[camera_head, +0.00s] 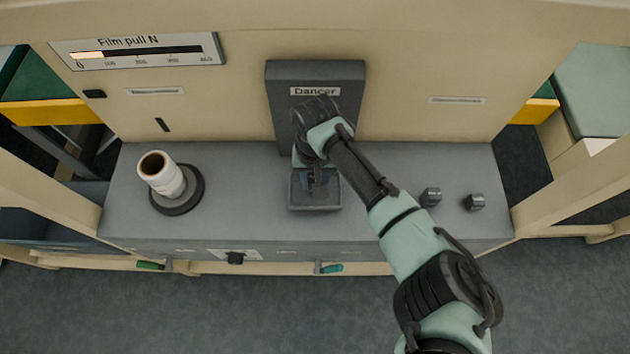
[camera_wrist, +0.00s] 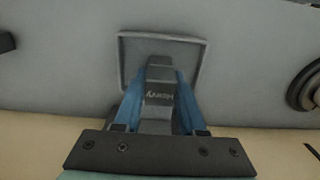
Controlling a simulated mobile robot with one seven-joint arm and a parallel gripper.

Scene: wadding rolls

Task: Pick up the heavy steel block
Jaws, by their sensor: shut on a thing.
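The heavy steel block (camera_wrist: 160,92) is dark grey with a "HEAVY" label, upside down in the wrist view. My gripper (camera_wrist: 163,80) has its two blue fingers on either side of the block, shut on it. In the head view my gripper (camera_head: 316,180) points down at the small grey square tray (camera_head: 315,208) below the Dancer panel. The block is mostly hidden there by the gripper. The tray's raised rim (camera_wrist: 124,52) shows behind the block in the wrist view. I cannot tell whether the block touches the tray floor.
A wadding roll (camera_head: 160,175) stands on a dark round base (camera_head: 190,198) at the left of the grey bench (camera_head: 250,170). Two small dark blocks (camera_head: 430,197) (camera_head: 474,202) sit at the right. The Dancer panel (camera_head: 285,85) rises close behind the tray. Bench between roll and tray is clear.

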